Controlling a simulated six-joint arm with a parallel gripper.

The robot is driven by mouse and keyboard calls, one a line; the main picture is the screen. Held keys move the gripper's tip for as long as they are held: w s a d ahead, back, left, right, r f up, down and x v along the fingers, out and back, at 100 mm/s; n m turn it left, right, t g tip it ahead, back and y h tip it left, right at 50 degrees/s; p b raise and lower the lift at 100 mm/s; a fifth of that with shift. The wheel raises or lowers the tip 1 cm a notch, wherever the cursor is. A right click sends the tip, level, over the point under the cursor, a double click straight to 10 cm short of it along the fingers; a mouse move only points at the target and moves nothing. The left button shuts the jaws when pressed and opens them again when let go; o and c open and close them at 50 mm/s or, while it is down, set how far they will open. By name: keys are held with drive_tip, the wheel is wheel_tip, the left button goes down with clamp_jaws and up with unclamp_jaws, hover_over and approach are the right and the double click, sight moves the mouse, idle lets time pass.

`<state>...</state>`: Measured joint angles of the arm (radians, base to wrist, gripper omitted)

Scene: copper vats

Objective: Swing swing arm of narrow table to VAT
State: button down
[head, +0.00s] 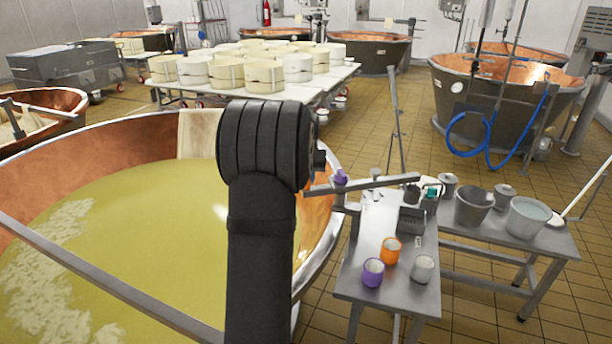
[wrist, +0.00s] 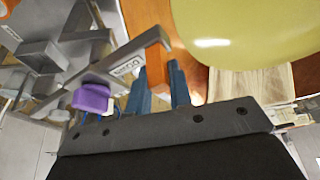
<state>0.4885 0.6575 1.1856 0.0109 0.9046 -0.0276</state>
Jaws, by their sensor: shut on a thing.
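The swing arm (head: 385,183) is a flat grey metal bar above the far end of the narrow table (head: 350,283). Its left end reaches over the right rim of the copper vat (head: 130,132), which holds yellow-green liquid. A purple knob (head: 340,178) sits by the bar; it also shows in the wrist view (wrist: 92,98). In the wrist view, the blue fingers of my gripper (wrist: 157,68) are shut on an orange handle (wrist: 157,82) at the end of the swing arm (wrist: 125,62). The vat's copper wall is just behind. In the head view my black arm hides the fingers.
An orange cup (head: 390,251), a purple cup (head: 373,273) and a grey cup (head: 422,269) stand on the narrow table. A wider table with buckets (head: 527,218) adjoins it at right. A grey bar (head: 110,283) crosses the vat. A pale cloth (head: 197,135) hangs on its far rim.

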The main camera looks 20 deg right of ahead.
drive_tip(key=s+d+n+y, duration=0.4)
drive_tip(key=s+n, duration=0.6)
drive_tip(key=n, duration=0.2)
drive_tip(key=s+d+n+g+y, duration=0.1)
drive_tip(key=d+n+g, duration=0.3)
drive_tip(key=d+n, duration=0.7)
drive_tip(key=shift+s+d+n+g+y, duration=0.35)
drive_tip(key=shift+n+y, duration=0.35)
drive_tip(key=shift+n, duration=0.4)
drive_tip(key=shift+w+d, duration=0.1)
drive_tip(key=c, duration=1.3)
unclamp_jaws()
